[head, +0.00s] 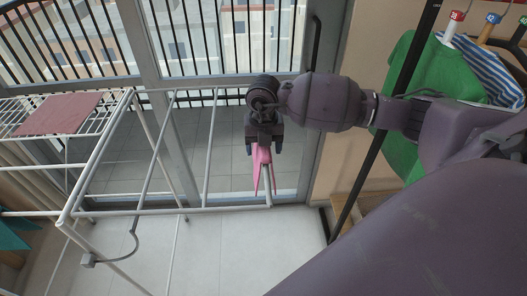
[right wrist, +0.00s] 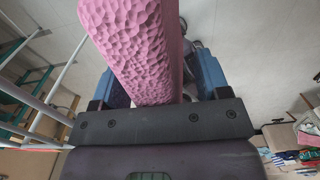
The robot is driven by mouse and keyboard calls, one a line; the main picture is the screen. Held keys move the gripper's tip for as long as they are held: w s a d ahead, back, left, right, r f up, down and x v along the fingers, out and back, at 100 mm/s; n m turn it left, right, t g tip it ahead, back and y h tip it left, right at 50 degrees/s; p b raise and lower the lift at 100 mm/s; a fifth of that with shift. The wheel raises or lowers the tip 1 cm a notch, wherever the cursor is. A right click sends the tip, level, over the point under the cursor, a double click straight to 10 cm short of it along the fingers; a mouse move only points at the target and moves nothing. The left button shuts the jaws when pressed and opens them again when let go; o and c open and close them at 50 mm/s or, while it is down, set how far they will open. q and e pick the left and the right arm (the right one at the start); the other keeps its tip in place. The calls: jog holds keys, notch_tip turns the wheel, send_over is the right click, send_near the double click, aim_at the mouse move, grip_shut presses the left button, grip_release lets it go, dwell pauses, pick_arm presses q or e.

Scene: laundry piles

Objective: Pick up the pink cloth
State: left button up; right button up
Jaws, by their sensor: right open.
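The pink cloth (head: 262,158) hangs in a narrow inverted V over a thin bar of the white drying rack (head: 170,212) in the head view. My right gripper (head: 265,148) is right above it, with its fingers on either side of the cloth's top. In the right wrist view the pink cloth (right wrist: 138,45) is large, with a dimpled surface, and lies between the two blue fingers. The jaws are open. I cannot tell whether a finger touches the cloth. My left gripper is not in view.
A dark red folded cloth (head: 60,114) lies on the rack's left wire shelf. Green and striped garments (head: 405,95) hang on hangers at the right, by a dark post. A glass door and balcony railing stand behind. The tiled floor in front is clear.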

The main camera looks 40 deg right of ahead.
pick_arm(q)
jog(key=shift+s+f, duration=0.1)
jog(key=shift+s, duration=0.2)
pick_arm(e)
jog(key=c, duration=1.1)
jog(key=shift+o, duration=0.2)
jog(key=shift+r, duration=0.1)
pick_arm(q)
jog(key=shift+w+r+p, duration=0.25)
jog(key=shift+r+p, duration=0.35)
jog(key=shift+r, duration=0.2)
pick_arm(e)
notch_tip(320, 180, up, 20)
